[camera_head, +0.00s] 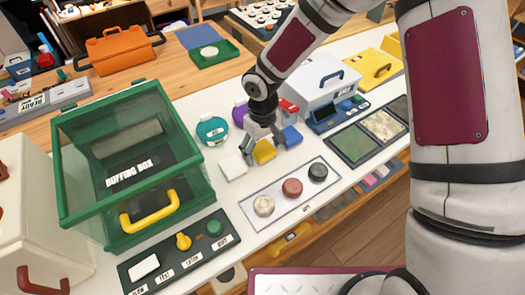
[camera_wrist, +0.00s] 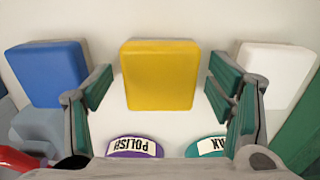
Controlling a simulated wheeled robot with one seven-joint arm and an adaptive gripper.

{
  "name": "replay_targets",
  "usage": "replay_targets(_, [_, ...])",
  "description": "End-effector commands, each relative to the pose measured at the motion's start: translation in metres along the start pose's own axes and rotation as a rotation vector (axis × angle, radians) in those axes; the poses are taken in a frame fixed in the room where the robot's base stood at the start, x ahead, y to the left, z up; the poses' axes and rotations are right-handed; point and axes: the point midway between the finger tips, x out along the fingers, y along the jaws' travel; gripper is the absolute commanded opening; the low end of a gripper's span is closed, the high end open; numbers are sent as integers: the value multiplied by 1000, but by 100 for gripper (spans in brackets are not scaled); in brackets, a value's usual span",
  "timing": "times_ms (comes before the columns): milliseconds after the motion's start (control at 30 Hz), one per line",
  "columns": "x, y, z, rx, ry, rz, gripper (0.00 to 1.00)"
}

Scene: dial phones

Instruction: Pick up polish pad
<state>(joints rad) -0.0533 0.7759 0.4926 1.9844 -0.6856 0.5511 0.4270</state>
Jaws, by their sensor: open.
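Three square pads lie in a row on the white counter: blue (camera_head: 291,136), yellow (camera_head: 264,152) and white (camera_head: 233,167). None shows a readable label, so I cannot tell by text which is the polish pad. My gripper (camera_head: 262,144) is open and points down over the yellow pad. In the wrist view, the yellow pad (camera_wrist: 160,75) lies between my open fingers, with the blue pad (camera_wrist: 48,75) at left and the white pad (camera_wrist: 275,75) at right. A purple tin labelled POLISH (camera_wrist: 135,147) lies at the lower edge, beside a teal tin (camera_wrist: 205,147), partly hidden.
A green clear-walled buffing box (camera_head: 140,165) stands at left. A tray with three round discs (camera_head: 292,188) lies in front. A white case (camera_head: 318,82) and a dark panel (camera_head: 338,116) stand behind, at right. A red object (camera_head: 289,106) is close behind my gripper.

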Motion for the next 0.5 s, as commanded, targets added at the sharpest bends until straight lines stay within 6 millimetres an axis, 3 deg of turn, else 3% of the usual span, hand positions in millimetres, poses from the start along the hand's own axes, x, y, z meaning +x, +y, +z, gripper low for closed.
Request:
replay_targets(100, [0,0,0,0,0,0,75])
replay_targets(133, [0,0,0,0,0,0,70])
replay_targets(333, [0,0,0,1,0,0,25])
replay_targets(500, [0,0,0,1,0,0,22])
